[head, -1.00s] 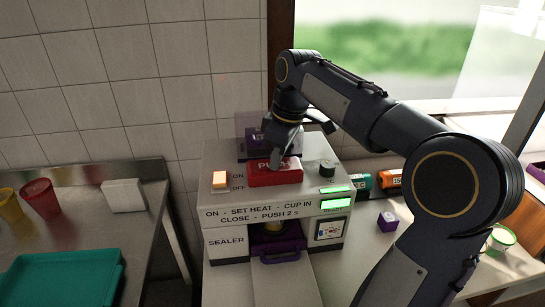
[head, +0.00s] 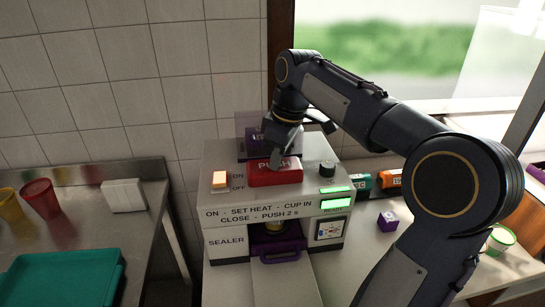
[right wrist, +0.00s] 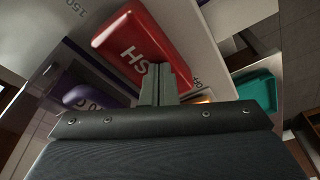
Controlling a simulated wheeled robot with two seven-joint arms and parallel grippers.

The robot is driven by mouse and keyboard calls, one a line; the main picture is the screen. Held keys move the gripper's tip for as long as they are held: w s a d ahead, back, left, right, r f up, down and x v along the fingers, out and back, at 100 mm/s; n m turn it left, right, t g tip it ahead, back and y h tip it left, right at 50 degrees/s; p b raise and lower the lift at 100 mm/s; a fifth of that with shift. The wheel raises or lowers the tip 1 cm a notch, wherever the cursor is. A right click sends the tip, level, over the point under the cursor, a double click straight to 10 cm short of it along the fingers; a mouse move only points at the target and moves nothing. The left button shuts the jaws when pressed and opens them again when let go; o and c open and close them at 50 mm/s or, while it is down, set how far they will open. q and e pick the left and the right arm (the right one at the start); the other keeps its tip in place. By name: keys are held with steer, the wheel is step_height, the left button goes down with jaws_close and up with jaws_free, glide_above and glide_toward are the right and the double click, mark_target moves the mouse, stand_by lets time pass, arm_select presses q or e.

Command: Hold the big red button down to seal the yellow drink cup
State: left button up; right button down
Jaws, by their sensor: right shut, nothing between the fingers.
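The sealer machine (head: 226,243) stands in the middle of the head view. Its big red button (head: 262,178) is on the top face, marked PUSH, and also shows in the right wrist view (right wrist: 140,40). My right gripper (head: 278,162) is shut and empty, pointing down with its fingertips over the button; they appear to touch it. A little of the yellow cup (head: 275,226) shows inside the machine's front opening, above the purple drawer front (head: 279,254). The rest of the cup is hidden. My left gripper is not in view.
An orange rocker switch (head: 219,180) and a dark knob (head: 327,168) flank the button. Two green displays (head: 336,204) are lit. A teal tray (head: 62,278) and red cup (head: 41,198) sit on the left counter. A purple box (head: 388,221) stands at right.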

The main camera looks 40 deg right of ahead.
steer(key=shift+s+a+f, duration=0.1)
steer(key=shift+s+f, duration=0.1)
steer(key=shift+f, duration=0.1)
steer(key=shift+s+a+r, duration=0.15)
steer(key=shift+s+a, duration=0.05)
steer(key=shift+s, duration=0.15)
steer(key=shift+s+a+r, duration=0.3)
steer(key=shift+s, duration=0.25)
steer(key=shift+s+a+r, duration=0.25)
steer(key=shift+s, duration=0.25)
steer(key=shift+r, duration=0.15)
steer(key=w+p+v, duration=0.1)
steer(key=p+v, duration=0.6)
steer(key=shift+s+a+r, duration=0.25)
steer(key=shift+a+r, duration=0.25)
steer(key=shift+a, duration=0.05)
